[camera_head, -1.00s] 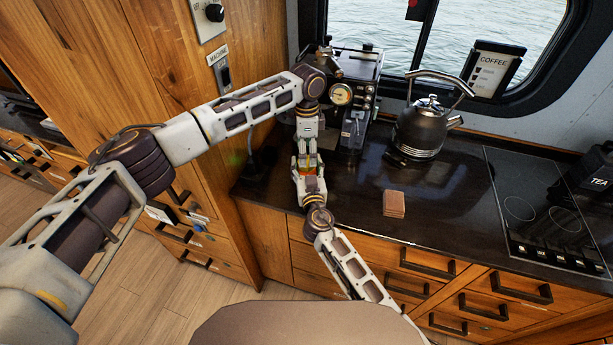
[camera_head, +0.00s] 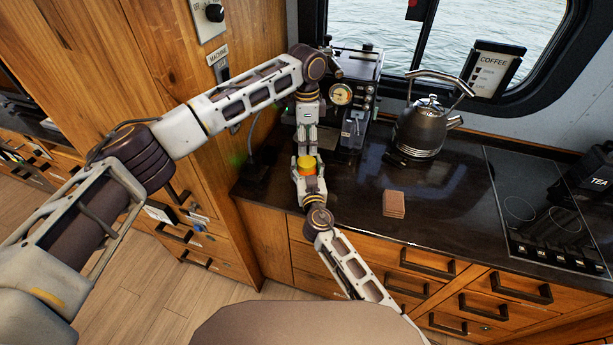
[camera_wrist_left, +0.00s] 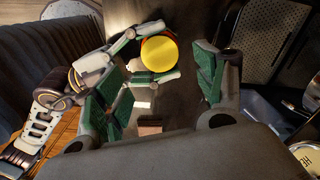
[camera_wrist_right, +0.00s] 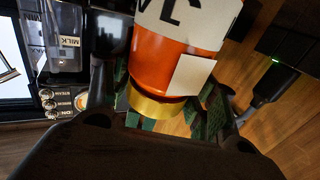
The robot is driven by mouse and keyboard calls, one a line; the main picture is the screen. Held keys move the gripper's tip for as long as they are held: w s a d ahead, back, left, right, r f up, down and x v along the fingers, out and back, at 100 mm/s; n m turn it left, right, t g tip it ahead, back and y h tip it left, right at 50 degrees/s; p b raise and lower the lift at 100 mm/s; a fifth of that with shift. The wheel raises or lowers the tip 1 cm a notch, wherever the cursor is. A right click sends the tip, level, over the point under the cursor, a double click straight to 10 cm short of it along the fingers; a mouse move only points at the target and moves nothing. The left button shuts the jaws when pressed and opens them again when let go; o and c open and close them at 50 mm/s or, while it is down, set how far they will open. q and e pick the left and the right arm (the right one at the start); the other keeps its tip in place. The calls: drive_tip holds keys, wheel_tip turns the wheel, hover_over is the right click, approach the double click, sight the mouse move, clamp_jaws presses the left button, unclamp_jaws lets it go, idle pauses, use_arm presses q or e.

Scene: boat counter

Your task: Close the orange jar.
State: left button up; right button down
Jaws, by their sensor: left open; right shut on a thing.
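The orange jar (camera_head: 307,174) has a round yellow lid (camera_head: 306,163) on its top. My right gripper (camera_head: 307,170) is shut around the jar's body and holds it above the counter's front edge. The right wrist view shows the jar's orange body (camera_wrist_right: 163,58), pale labels and the gold-yellow lid (camera_wrist_right: 158,108), with no clear gap between lid and body.
A coffee machine (camera_head: 352,70) stands behind the grippers. A kettle (camera_head: 421,130), brown coasters (camera_head: 394,203) and a cooktop (camera_head: 548,205) are to the right. Wooden cabinets (camera_head: 135,60) rise at left. The counter's middle (camera_head: 350,200) is clear.

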sight(307, 161)
use_arm(q)
drive_tip(key=shift+f, duration=0.1)
drive_tip(key=shift+f, duration=3.95)
drive_tip(key=c, duration=1.1)
drive_tip(key=o, duration=1.2)
drive_tip(key=shift+c, duration=0.2)
drive_tip(key=shift+r, duration=2.3)
